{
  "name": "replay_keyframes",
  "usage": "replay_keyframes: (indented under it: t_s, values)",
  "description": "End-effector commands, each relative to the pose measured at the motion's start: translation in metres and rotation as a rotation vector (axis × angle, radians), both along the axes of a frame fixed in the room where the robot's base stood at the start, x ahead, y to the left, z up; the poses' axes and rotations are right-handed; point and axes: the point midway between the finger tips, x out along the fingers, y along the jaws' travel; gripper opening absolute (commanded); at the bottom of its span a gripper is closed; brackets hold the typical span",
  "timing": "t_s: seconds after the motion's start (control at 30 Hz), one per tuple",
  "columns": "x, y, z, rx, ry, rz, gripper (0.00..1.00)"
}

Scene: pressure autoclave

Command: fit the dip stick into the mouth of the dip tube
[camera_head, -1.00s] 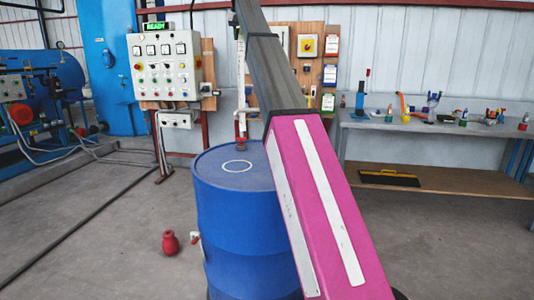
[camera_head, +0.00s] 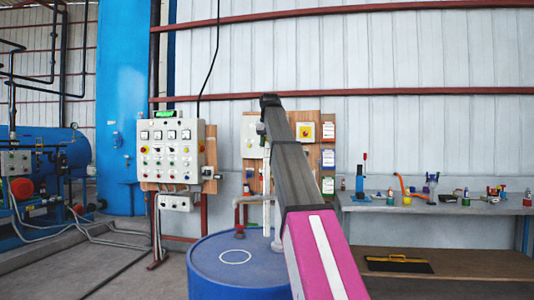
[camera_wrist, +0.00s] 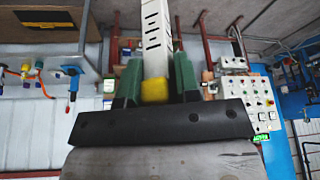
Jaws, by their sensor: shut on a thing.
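The dip stick is a white strip with black slots and a yellow end. In the wrist view, my gripper (camera_wrist: 156,86) is shut on the yellow end of the dip stick (camera_wrist: 154,35), and the strip runs away from the fingers to the top edge. In the head view, a narrow white length, apparently the dip stick (camera_head: 266,190), hangs upright just left of my arm. A pale upright pipe on the drum top, probably the dip tube (camera_head: 277,238), is partly hidden by my arm. Its mouth and the gripper do not show clearly there.
The blue drum (camera_head: 215,275) stands in front, with a bung (camera_head: 240,234) on its lid. A control panel (camera_head: 172,152) is behind left. A workbench (camera_head: 450,206) with several small items is at right.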

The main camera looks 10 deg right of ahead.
Motion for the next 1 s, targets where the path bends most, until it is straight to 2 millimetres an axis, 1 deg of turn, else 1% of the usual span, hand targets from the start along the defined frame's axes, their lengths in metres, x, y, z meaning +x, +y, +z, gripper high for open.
replay_keyframes:
  t_s: [0.13, 0.3, 0.37, 0.73, 0.77, 0.8, 0.83, 1.0]
  values:
    - [-0.001, -0.001, -0.011, 0.000, 0.001, 0.000, 0.00]
    - [-0.002, 0.000, -0.035, 0.000, 0.000, 0.001, 0.00]
    - [-0.001, 0.000, -0.040, 0.000, 0.000, 0.001, 0.00]
    - [0.000, 0.000, -0.043, 0.000, 0.000, 0.001, 0.00]
    - [0.000, 0.000, -0.043, 0.000, 0.000, 0.001, 0.40]
    - [0.000, 0.000, -0.042, 0.000, 0.000, 0.001, 0.53]
    - [0.000, 0.000, -0.042, 0.000, 0.000, 0.001, 0.56]
    - [0.000, 0.000, -0.042, 0.000, 0.000, 0.001, 0.56]
